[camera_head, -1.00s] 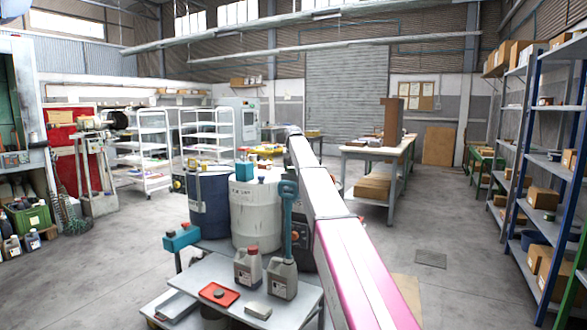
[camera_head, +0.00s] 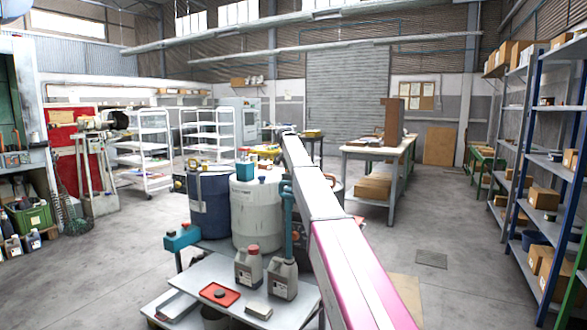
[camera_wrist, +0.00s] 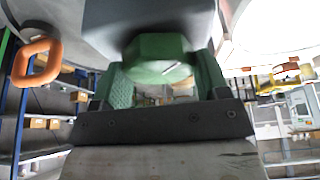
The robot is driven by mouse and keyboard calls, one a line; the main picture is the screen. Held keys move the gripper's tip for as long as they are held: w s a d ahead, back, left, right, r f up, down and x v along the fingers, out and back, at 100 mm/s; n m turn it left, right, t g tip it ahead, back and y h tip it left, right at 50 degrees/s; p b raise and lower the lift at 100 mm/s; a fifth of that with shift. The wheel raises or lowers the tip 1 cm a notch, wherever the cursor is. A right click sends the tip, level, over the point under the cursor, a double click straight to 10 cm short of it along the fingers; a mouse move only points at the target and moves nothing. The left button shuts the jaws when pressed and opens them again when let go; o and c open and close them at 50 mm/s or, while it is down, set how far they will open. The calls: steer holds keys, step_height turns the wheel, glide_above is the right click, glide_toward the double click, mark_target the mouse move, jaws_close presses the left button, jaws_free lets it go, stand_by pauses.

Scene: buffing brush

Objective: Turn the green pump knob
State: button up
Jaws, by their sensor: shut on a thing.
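The green knob (camera_wrist: 158,58) shows in the wrist view as a faceted, roughly hexagonal piece with a pale slot mark, under a dark grey body (camera_wrist: 150,18). My gripper (camera_wrist: 160,72) has its two green-padded fingers on either side of the knob and is shut on it. The exact contact at the fingertips is partly hidden by the knob and the grey body. In the head view my arm crosses in front of the drums and hides my gripper and the knob.
An orange ring (camera_wrist: 37,62) hangs left of the knob in the wrist view. In the head view, a blue drum (camera_head: 208,207) and a white drum (camera_head: 256,212) stand left of my arm. A low grey table (camera_head: 212,272) holds jugs and a red tray (camera_head: 219,294).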

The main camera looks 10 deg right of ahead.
steer(key=o, duration=0.9)
steer(key=shift+r, duration=0.1)
steer(key=v, duration=1)
steer(key=shift+s+a+r, duration=0.1)
steer(key=shift+r, duration=0.2)
